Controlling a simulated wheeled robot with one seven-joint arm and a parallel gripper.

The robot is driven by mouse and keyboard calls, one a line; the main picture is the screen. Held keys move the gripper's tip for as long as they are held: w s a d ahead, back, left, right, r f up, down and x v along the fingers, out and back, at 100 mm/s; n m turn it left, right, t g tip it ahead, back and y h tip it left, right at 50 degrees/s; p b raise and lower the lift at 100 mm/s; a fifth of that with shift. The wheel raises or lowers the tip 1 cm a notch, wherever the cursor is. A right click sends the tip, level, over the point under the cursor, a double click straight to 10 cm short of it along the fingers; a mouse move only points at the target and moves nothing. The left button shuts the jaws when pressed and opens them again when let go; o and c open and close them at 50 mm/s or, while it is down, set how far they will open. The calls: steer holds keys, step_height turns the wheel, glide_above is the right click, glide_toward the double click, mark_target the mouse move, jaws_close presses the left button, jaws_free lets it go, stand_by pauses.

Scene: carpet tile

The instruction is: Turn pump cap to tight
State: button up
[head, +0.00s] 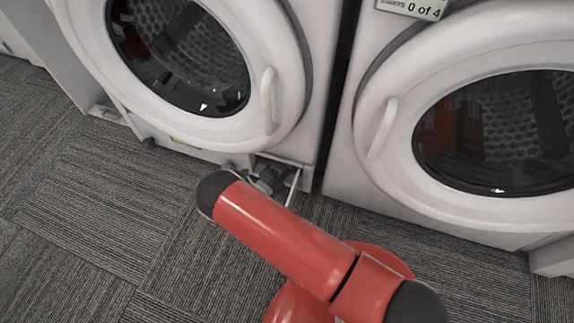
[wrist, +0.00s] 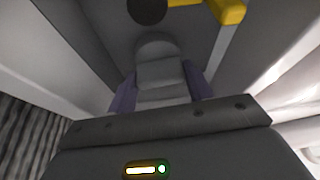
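The pump cap (wrist: 162,72) is a grey knob with a raised, rounded grip, seen in the middle of the wrist view inside a dark recess. My gripper (wrist: 160,88) reaches toward it, with one purple-grey finger on each side of the cap. The fingers are apart with the cap between them. I cannot tell whether they press on it. In the head view my gripper (head: 268,180) is small and partly hidden at the low opening of the left washer (head: 215,135); the cap cannot be made out there.
An open flap (head: 293,188) stands at the right side of the low opening. A second washer (head: 345,160) is close on the right. In the wrist view a yellow part (wrist: 228,12) and a dark round part (wrist: 147,10) lie beyond the cap. Carpet (head: 110,210) is clear at left.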

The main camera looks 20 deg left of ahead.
steer(key=shift+c, duration=1.3)
steer(key=shift+m+g, duration=0.3)
steer(key=shift+m, duration=0.4)
steer(key=o, duration=1)
steer(key=shift+v, duration=3.9)
